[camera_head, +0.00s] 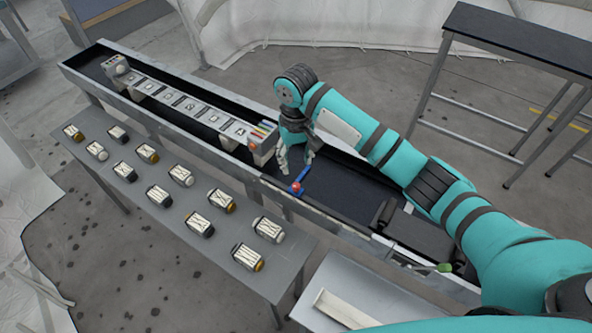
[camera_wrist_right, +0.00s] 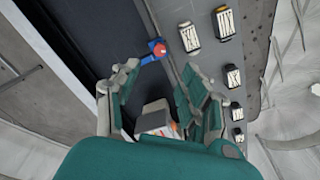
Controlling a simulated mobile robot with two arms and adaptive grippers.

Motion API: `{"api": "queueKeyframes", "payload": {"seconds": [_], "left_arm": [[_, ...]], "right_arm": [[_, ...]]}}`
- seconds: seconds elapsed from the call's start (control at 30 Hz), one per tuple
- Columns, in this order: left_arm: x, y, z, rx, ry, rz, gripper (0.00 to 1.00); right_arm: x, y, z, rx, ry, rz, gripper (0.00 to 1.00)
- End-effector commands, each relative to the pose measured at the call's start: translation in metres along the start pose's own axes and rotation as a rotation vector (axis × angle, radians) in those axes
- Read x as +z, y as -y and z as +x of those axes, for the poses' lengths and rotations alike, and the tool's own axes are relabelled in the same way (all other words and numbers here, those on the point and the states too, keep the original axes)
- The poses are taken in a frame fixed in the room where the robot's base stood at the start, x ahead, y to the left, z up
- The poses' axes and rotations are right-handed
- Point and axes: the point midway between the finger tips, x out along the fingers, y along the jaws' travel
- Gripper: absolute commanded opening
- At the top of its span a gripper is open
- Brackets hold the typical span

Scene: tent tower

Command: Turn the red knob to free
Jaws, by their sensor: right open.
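The red knob (camera_head: 296,186) sits on a blue base with a blue bar, at the near edge of the dark conveyor trough (camera_head: 340,187). It also shows in the right wrist view (camera_wrist_right: 160,50), beyond the fingertips. My right gripper (camera_head: 298,168) is open above the trough, its fingers pointing down, just behind the knob and apart from it. In the right wrist view the open fingers (camera_wrist_right: 158,82) have nothing between their tips. My left gripper does not show.
A grey table (camera_head: 160,225) in front of the conveyor holds several labelled jars. A green-tipped lever (camera_head: 444,267) is at the trough's right end. A dark-topped table (camera_head: 520,40) stands at the back right.

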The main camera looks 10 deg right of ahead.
Motion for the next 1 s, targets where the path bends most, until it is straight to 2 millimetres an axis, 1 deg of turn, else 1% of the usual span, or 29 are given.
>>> {"api": "queueKeyframes", "payload": {"seconds": [0.03,0.1,0.2,0.5,0.57,0.6,0.67,0.77,0.8,0.87,0.9,0.97,1.0], "left_arm": [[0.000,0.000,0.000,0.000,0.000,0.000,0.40],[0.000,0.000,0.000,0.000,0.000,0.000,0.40],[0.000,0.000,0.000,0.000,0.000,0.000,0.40],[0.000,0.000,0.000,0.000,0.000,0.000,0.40],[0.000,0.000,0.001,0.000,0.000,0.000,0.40],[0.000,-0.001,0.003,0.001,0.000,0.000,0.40],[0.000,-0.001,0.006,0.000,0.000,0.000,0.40],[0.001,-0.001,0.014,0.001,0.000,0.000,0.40],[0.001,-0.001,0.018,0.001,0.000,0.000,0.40],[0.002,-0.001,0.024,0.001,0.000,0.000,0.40],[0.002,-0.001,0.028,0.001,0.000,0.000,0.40],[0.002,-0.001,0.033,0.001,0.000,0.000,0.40],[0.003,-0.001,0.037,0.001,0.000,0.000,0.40]], "right_arm": [[-0.001,0.001,-0.007,-0.002,-0.002,-0.001,0.45],[0.000,0.000,-0.013,-0.001,0.000,0.000,0.45],[0.000,0.000,-0.017,-0.001,0.000,0.001,0.45],[0.000,0.000,-0.018,-0.001,-0.001,0.001,0.45],[-0.004,0.001,-0.018,-0.001,-0.016,0.007,0.45],[-0.009,0.001,-0.018,-0.001,-0.040,0.017,0.45],[-0.024,0.001,-0.019,-0.003,-0.109,0.040,0.45],[-0.066,0.001,-0.029,-0.014,-0.304,0.101,0.45],[-0.087,0.001,-0.037,-0.023,-0.405,0.125,0.45],[-0.120,0.001,-0.055,-0.042,-0.570,0.154,0.45],[-0.140,0.002,-0.070,-0.059,-0.682,0.166,0.45],[-0.166,0.005,-0.096,-0.090,-0.844,0.171,0.45],[-0.180,0.007,-0.115,-0.114,-0.949,0.166,0.45]]}}
